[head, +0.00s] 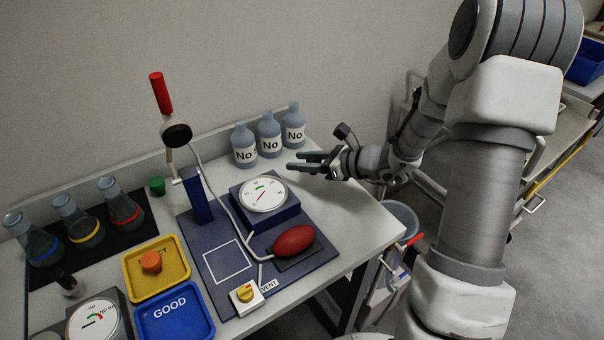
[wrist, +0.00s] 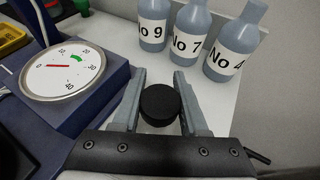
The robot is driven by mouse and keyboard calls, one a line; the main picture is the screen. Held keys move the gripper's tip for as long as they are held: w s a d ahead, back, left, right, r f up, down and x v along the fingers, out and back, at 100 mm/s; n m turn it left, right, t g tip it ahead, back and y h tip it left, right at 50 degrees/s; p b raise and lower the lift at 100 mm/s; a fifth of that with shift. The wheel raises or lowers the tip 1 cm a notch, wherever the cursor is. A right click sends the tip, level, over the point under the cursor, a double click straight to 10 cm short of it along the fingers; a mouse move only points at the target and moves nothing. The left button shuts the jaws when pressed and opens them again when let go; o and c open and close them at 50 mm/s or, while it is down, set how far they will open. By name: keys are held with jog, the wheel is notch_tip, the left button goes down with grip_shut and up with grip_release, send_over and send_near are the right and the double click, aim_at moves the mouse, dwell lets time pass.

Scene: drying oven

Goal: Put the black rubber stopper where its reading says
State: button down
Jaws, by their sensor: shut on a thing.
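My gripper (head: 300,164) is over the back right of the table, near the bottles. In the wrist view its fingers are shut on the black rubber stopper (wrist: 160,104), a short dark cylinder. I cannot clearly make out the stopper in the head view. A round dial gauge (head: 264,195) sits on a blue block left of my gripper; it also shows in the wrist view (wrist: 64,70), its red needle pointing left, away from the green band near 20. A yellow tray (head: 136,290) with partly covered lettering holds an orange stopper (head: 151,261). A blue tray (head: 174,316) reads GOOD.
Bottles numbered 9 (wrist: 153,25), 7 (wrist: 188,40) and 4 (wrist: 234,50) stand behind. A red-handled lever (head: 161,92), red bulb (head: 294,240) and vent valve (head: 246,295) occupy the blue base. Flasks (head: 79,225), a green stopper (head: 157,185) and another gauge (head: 92,320) are left.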

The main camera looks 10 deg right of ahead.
aim_at(302, 180)
jog(key=shift+f+b, duration=0.4)
jog(key=shift+f, duration=1.45)
jog(key=shift+f, duration=0.15)
jog(key=c, duration=0.9)
grip_release()
jog(key=shift+f, duration=0.1)
jog(key=o, duration=0.5)
jog(key=shift+c, duration=0.2)
jog(key=shift+r, duration=0.2)
